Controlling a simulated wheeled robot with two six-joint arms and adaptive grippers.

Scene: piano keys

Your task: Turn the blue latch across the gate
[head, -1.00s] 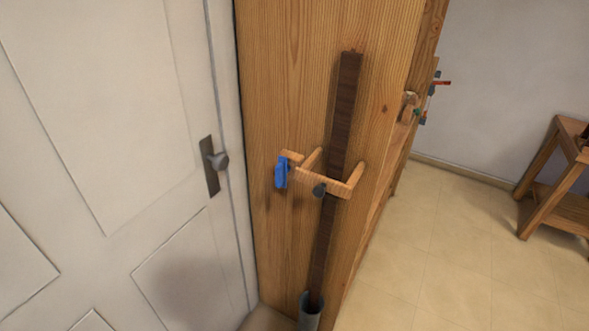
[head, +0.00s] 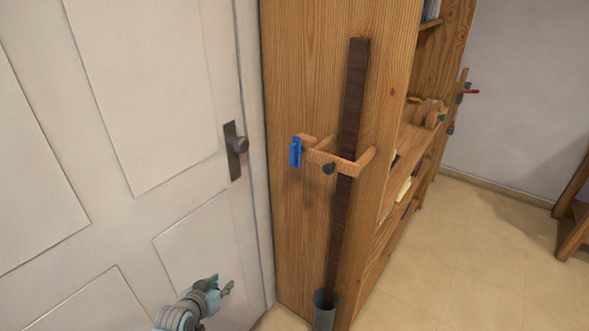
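The blue latch (head: 295,152) stands upright at the left end of the light wooden gate (head: 318,157), on the side panel of a wooden bookcase. The gate passes in front of a long dark wooden bar (head: 353,105) that stands against the panel. A small dark knob (head: 329,169) sits on the gate's front. My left gripper (head: 226,284) is low in the view, in front of the white door, below and left of the latch and well apart from it. Its fingers look spread, with nothing between them. My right gripper is not in view.
The white door (head: 150,90) with a dark handle (head: 236,147) is close on the left. A grey cup (head: 324,312) holds the bar's lower end. Bookcase shelves (head: 405,160) hold small items.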

